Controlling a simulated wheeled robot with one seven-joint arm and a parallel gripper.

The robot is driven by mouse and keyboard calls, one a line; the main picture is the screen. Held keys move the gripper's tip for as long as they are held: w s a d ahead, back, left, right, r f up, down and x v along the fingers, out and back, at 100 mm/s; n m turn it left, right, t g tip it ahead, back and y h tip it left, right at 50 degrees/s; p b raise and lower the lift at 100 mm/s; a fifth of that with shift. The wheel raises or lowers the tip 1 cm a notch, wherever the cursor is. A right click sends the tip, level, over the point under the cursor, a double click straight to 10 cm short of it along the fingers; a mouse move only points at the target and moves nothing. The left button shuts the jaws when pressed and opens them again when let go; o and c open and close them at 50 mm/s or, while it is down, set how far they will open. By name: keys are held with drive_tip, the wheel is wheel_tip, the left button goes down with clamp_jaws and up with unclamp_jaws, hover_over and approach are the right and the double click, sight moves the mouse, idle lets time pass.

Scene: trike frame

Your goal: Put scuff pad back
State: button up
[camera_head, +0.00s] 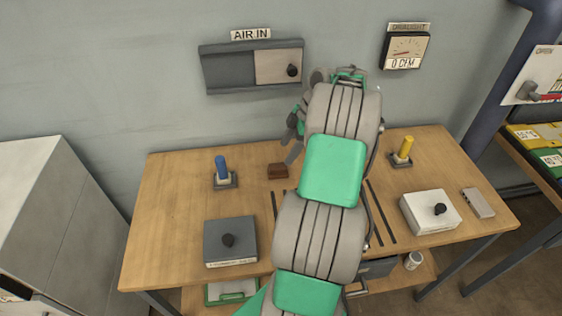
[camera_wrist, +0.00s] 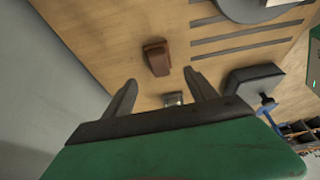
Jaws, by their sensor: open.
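A small reddish-brown block, which looks like the scuff pad (camera_head: 278,171), lies on the wooden bench between the blue-handled stand and my arm. In the wrist view the brown block (camera_wrist: 157,57) sits just beyond my fingertips, roughly in line with the gap between them. My gripper (camera_wrist: 160,80) is open and empty, with the two fingers spread apart. In the head view my gripper (camera_head: 294,150) is partly hidden by my arm, above the back of the bench near the block. I see no contact with the block.
The bench (camera_head: 175,190) carries a blue-handled stand (camera_head: 222,172), a dark grey box (camera_head: 230,241), dark strips (camera_head: 381,212), a yellow-handled stand (camera_head: 403,151), a white box (camera_head: 430,211) and a grey block (camera_head: 478,202). The AIR IN panel (camera_head: 228,70) is on the wall behind. My arm hides the bench's middle.

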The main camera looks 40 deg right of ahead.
drive_tip(key=w+a+r+m+h, duration=0.1)
drive_tip(key=w+a+r+m, duration=0.1)
drive_tip(key=a+r, duration=0.5)
drive_tip(key=w+a+r+m, duration=0.2)
drive_tip(key=a+r, duration=0.1)
drive_tip(key=a, duration=0.8)
drive_tip(key=s+a+f+m+h, duration=0.1)
drive_tip(key=s+a+m+h, duration=0.1)
drive_tip(key=s+a+m, duration=0.5)
drive_tip(key=s+a, duration=0.5)
drive_tip(key=a, duration=0.4)
drive_tip(key=shift+s+t+h, duration=0.35)
drive_tip(key=shift+t+h, duration=0.05)
drive_tip(key=shift+c, duration=0.5)
